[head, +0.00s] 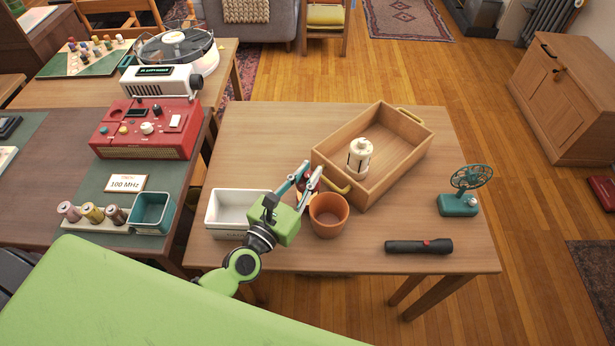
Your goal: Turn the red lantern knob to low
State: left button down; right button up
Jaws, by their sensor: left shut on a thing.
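Whether that part is the knob cannot be told, and the knob's setting is not visible. My right gripper is not in view.
The terracotta pot (328,215) is close to the gripper's right. A white tray (212,216) is at its left, and a wooden crate (405,160) holding a white canister (360,157) is behind. A black flashlight (418,246) and teal fan (458,205) are at right. The table's back left is clear.

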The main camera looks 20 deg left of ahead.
pick_arm(q)
jog(key=c, duration=1.9)
grip_release()
jog(key=shift+s, duration=0.15)
jog(key=v, duration=1.2)
jog(key=shift+d, duration=0.1)
